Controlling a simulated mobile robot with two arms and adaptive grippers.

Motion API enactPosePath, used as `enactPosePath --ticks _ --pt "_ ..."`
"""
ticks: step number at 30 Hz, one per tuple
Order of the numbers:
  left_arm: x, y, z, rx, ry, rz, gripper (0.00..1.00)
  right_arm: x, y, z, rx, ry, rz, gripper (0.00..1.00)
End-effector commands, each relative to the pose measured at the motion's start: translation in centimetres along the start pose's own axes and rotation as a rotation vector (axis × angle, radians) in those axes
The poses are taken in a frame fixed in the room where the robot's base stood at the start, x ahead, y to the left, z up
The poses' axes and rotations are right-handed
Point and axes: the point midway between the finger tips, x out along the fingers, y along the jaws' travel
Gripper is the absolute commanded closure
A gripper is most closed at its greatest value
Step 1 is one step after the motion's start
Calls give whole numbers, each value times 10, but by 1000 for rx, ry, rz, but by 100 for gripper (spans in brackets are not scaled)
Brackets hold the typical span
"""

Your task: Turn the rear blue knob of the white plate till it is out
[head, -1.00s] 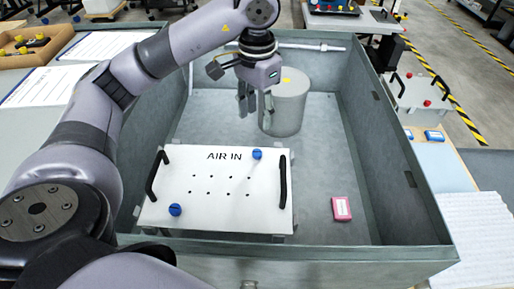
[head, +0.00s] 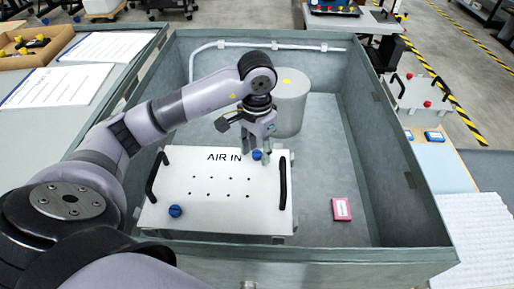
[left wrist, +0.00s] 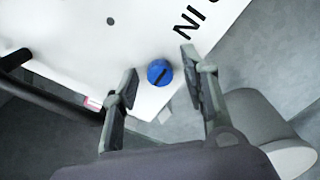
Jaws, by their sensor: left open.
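The white plate (head: 200,208) lies in the grey bin, with "AIR IN" printed near its far edge and a black handle on each side. The rear blue knob (head: 257,155) is at its far right corner; it also shows in the left wrist view (left wrist: 160,72). The front blue knob (head: 175,211) is at the near left corner. My left gripper (head: 258,158) is at the rear knob in the head view. In the left wrist view its fingers (left wrist: 160,85) are open, one on either side of the knob, with gaps to both. My right gripper is not in view.
The grey bin's walls (head: 385,160) surround the plate. A grey cylinder (head: 291,105) stands behind the rear knob, and a pink box (head: 341,209) lies to the right on the bin floor. A white pipe (head: 300,46) runs along the back wall.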

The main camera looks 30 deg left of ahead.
Motion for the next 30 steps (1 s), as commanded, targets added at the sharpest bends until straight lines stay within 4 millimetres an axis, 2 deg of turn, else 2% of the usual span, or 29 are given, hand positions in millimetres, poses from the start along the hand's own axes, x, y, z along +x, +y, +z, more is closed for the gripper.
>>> enactPosePath --ticks 5,23,30 --pt "0 0 0 0 0 0 60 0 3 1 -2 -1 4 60" --pt "0 0 0 -1 -1 0 100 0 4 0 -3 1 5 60" --pt "0 0 0 -5 -1 -1 100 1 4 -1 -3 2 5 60"
